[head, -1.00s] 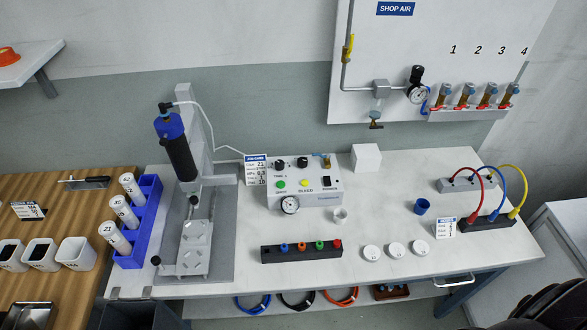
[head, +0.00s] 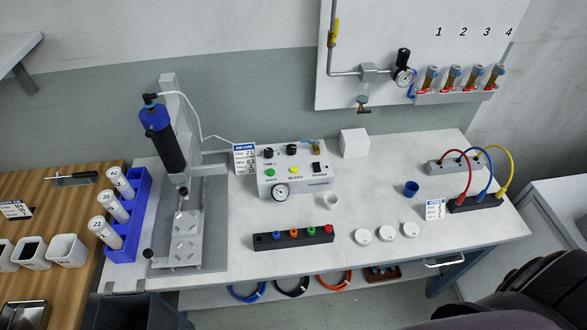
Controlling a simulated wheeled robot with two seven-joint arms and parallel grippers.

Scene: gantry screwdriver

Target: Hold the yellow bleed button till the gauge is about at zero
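The control box (head: 295,172) stands at the back middle of the white table in the head view. The yellow bleed button (head: 294,170) is on its face, right of a green button (head: 270,172). The round gauge (head: 280,191) sits low on the front of the box. Its needle is too small to read. Nothing touches the button. A dark part of my own arm shows at the lower right, but neither gripper is in view.
A screwdriver gantry (head: 180,210) stands left of the box. A black rack with coloured pieces (head: 262,242) and white round lids (head: 387,234) lie in front. A small white cup (head: 331,201) is close to the box. The table between is clear.

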